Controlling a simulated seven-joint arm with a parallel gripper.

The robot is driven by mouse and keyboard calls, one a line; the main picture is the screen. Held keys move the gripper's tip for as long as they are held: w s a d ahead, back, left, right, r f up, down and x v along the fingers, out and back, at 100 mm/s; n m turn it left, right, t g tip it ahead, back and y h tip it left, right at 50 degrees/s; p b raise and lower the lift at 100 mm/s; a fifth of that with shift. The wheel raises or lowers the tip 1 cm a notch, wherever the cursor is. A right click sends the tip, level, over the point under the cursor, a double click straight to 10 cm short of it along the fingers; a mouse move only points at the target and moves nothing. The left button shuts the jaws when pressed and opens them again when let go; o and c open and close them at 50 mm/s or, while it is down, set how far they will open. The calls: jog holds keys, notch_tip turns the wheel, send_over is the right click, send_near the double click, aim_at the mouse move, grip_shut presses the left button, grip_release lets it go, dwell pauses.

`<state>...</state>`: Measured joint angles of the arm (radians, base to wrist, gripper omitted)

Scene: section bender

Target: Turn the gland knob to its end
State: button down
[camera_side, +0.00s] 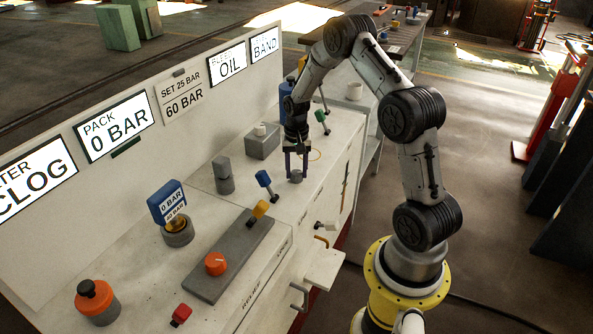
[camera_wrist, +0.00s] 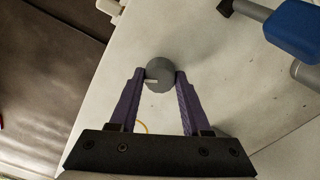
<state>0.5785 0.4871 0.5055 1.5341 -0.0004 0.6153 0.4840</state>
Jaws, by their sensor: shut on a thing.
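The gland knob is a grey round knob (camera_wrist: 160,72) with a short white mark on its lower left edge in the wrist view. It stands on the pale bench top. In the side view, the knob (camera_side: 296,176) shows below the fingertips, partly hidden by them. My gripper (camera_wrist: 160,76) points down, with one purple finger on each side of the knob, shut on it. In the side view, my gripper (camera_side: 296,166) is low over the right part of the bench.
A blue-headed lever (camera_side: 265,181) stands left of the gripper, with a green-headed lever (camera_side: 321,118) behind. A panel marked PACK 0 BAR (camera_side: 114,125) stands at the back. The bench's front edge is close by.

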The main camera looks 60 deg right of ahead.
aim_at(297, 172)
jog(key=shift+c, duration=1.8)
grip_release()
jog(key=shift+r, duration=0.1)
notch_tip(297, 172, up, 14)
